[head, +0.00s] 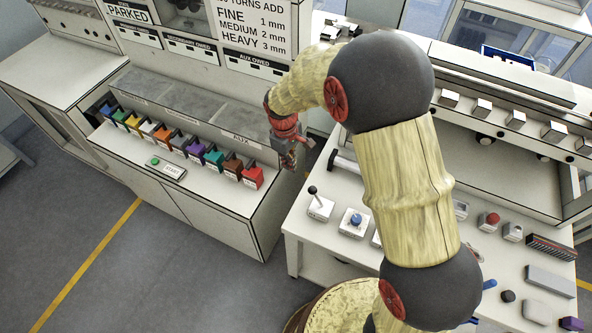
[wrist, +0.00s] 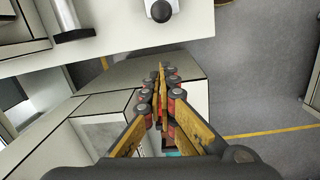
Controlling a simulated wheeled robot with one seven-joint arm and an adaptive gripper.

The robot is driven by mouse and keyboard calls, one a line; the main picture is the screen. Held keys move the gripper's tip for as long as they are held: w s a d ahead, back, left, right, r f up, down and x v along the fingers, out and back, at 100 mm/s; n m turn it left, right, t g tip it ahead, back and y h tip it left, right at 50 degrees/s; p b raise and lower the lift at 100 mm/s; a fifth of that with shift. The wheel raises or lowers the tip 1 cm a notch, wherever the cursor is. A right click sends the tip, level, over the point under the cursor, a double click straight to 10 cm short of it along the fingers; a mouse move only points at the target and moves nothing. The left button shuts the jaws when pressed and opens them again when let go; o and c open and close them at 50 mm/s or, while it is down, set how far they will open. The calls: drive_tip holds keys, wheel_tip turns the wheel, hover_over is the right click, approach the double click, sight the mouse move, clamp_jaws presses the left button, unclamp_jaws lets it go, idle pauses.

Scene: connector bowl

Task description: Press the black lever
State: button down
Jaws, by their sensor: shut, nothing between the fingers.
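The black lever (head: 313,190) stands on a small white base at the left end of the right-hand table. It has a thin stem and a round black knob. A black round knob on a white base (wrist: 161,11), apparently the same lever, shows at the top edge of the wrist view. My gripper (head: 289,158) is up and to the left of the lever in the head view, over the gap by the bin counter, and apart from the lever. In the wrist view the fingers (wrist: 162,75) are shut with nothing between them.
A blue round button (head: 356,219) sits right of the lever. More controls, including a red button (head: 491,219), lie farther right. A row of coloured bins (head: 194,150) and a green button (head: 155,161) stand on the left counter. Open floor lies in front.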

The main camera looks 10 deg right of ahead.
sight(316, 197)
drive_tip(key=s+d+f, duration=0.2)
drive_tip(key=d+f, duration=0.1)
drive_tip(key=f, duration=0.4)
drive_tip(key=shift+s+d+f+b, duration=0.15)
drive_tip(key=shift+s+d+b, duration=0.1)
drive_tip(key=shift+b, duration=0.1)
drive_tip(key=shift+d, duration=0.1)
